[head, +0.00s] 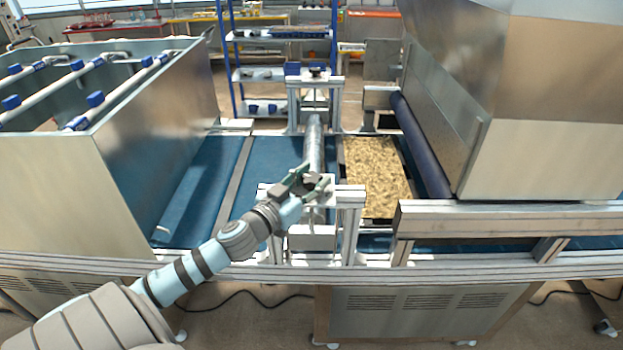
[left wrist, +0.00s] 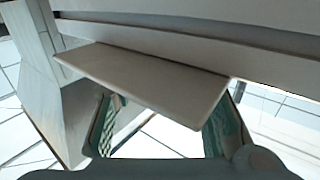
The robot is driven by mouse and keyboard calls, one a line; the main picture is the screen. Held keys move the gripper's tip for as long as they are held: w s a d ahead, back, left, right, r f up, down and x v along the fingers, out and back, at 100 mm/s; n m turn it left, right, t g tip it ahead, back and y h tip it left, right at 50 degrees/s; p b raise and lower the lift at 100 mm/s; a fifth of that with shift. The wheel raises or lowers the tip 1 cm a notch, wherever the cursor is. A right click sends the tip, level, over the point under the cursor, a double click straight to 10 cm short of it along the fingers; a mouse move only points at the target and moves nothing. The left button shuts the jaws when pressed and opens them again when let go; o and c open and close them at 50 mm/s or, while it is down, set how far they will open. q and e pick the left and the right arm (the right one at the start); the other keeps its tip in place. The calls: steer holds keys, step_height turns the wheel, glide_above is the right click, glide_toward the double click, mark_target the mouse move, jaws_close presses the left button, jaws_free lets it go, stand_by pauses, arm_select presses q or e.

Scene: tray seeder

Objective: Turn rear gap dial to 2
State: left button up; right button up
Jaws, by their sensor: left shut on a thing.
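A metal roller (head: 315,145) runs across the blue conveyor between a near bracket (head: 350,197) and a far bracket (head: 293,95). A small dark knob (head: 317,72) sits on top of the far bracket; its markings are too small to read. My left gripper (head: 312,183) is at the top of the near bracket, well apart from that knob. I cannot tell whether that piece is a dial, and no number shows. My right gripper is not in view.
A soil-filled tray (head: 376,178) lies on the belt right of the roller. A large metal hopper (head: 545,100) stands at the right, and an open metal tank (head: 130,130) with white pipes at the left. A front rail (head: 500,272) runs below my left arm.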

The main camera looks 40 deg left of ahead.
arm_select(q)
steer(key=shift+y, duration=0.3)
steer(key=shift+n+y, duration=0.8)
steer(key=shift+n+g+y, duration=0.3)
steer(key=shift+n+y, duration=0.4)
steer(key=shift+y, duration=0.5)
steer(key=n+y, duration=0.1)
steer(key=y, duration=0.1)
steer(key=n+g+y+b, duration=0.1)
steer(key=shift+d+f+n+g+y, duration=0.1)
steer(key=shift+f+n+g+y, duration=0.1)
steer(key=shift+n+g+y, duration=0.15)
steer(key=n+g+y+b, duration=0.3)
steer(key=g+b, duration=0.2)
steer(key=b, duration=0.1)
steer(key=n+g+y+b, duration=0.3)
steer(key=n+g+b, duration=0.1)
steer(key=b, duration=0.2)
steer(key=n+g+y+b, duration=0.3)
steer(key=n+g+b, duration=0.1)
steer(key=g+b, duration=0.1)
steer(key=shift+n+g+b, duration=0.25)
steer(key=shift+g+b, duration=0.1)
steer(key=shift+b, duration=0.2)
steer(key=shift+r+n+g+b, duration=0.15)
steer(key=shift+n+g+b, duration=1.1)
steer(key=shift+g, duration=0.95)
steer(key=shift+n, duration=0.25)
